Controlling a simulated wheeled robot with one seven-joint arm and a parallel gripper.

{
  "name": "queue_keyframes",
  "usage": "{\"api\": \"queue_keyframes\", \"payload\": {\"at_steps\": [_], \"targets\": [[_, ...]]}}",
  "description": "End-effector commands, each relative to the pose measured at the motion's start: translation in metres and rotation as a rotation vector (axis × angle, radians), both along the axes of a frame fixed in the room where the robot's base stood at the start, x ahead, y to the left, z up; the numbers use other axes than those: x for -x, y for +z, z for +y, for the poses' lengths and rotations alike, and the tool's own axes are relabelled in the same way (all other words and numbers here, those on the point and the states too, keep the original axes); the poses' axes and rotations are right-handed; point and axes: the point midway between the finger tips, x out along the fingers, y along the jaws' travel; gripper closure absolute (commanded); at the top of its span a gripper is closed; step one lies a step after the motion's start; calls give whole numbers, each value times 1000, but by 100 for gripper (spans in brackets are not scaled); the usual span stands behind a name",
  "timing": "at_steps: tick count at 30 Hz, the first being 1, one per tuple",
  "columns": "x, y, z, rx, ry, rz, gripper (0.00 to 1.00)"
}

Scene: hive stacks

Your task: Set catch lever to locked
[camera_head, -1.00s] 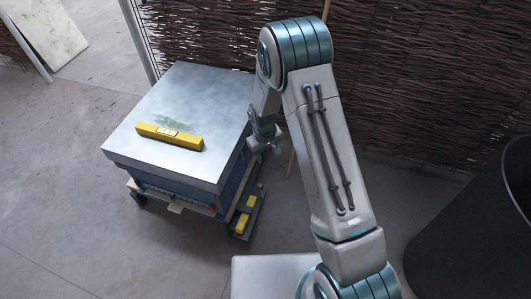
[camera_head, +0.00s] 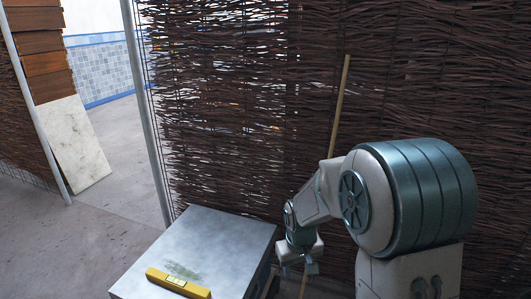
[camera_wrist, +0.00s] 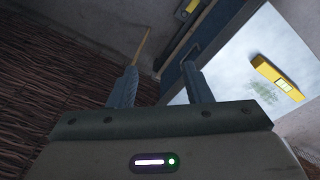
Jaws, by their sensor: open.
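The hive (camera_head: 215,240) is a box with a pale metal lid, at the bottom of the head view and cut off by its edge. In the wrist view its lid (camera_wrist: 245,45) is at the right, above a blue side wall (camera_wrist: 232,40). My gripper (camera_head: 304,268) is beside the hive's right side in the head view. In the wrist view its two fingers (camera_wrist: 160,72) are apart with nothing between them. I cannot make out a catch lever for certain in either view; the lower hive front is out of the head view.
A yellow spirit level (camera_head: 178,283) lies on the lid. A wooden stick (camera_head: 341,105) leans against the woven fence (camera_head: 230,110) behind my arm. In the wrist view, a dark bar (camera_wrist: 180,40) and a yellow block (camera_wrist: 190,8) are near the hive's side. Open floor (camera_head: 110,235) lies left.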

Motion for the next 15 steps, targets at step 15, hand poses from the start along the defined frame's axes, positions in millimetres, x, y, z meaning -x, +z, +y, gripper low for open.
{"api": "queue_keyframes", "payload": {"at_steps": [15], "targets": [[127, 233, -52, -54, -205, -91, 55]]}}
